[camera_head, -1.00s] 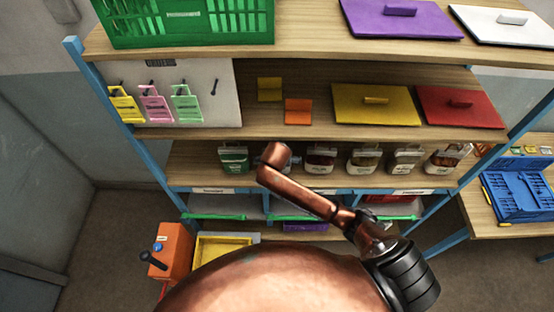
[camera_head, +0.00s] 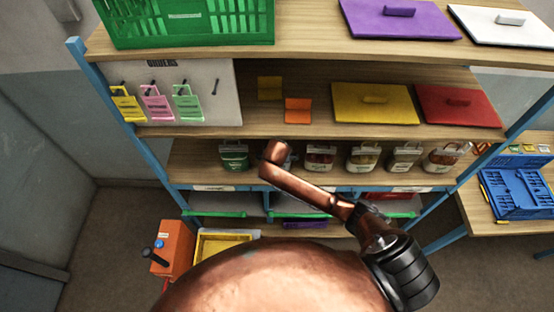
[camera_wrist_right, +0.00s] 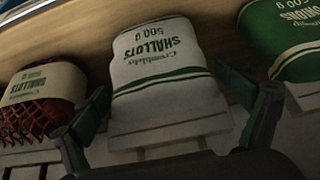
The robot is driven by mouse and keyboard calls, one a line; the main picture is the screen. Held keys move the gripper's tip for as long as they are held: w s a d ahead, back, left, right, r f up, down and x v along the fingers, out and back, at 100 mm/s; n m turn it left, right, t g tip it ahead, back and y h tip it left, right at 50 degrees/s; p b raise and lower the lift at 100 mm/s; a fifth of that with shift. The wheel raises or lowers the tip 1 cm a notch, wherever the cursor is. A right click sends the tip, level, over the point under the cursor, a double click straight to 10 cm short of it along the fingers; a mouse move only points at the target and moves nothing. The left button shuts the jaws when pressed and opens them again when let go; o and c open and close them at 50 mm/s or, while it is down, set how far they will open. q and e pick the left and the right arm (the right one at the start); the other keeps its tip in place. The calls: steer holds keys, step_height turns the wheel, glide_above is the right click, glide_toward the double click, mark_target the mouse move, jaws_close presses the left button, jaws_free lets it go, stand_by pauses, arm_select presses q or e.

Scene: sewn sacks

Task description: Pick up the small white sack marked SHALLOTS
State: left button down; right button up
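The small white sack marked SHALLOTS (camera_wrist_right: 165,62) fills the middle of the right wrist view, with green print upside down and green stripes. My right gripper (camera_wrist_right: 168,130) is open, with one dark finger on each side of the sack's near end. The fingers look apart from the sack. In the head view the copper arm (camera_head: 310,192) reaches to the sack shelf and covers most of the spot between the green sack and the red-brown sack; the gripper is hidden there. My left gripper is not in view.
A green sack (camera_wrist_right: 285,40) and a red net sack with a white label (camera_wrist_right: 40,95) flank it closely. Several sacks stand along the shelf (camera_head: 190,165). Above are a yellow lid (camera_head: 372,103) and a red lid (camera_head: 460,105). A blue crate (camera_head: 520,195) stands right.

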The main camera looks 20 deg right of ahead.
steer(key=c, duration=1.2)
steer(key=shift+r, duration=0.1)
steer(key=shift+c, duration=0.6)
steer(key=shift+w, duration=0.1)
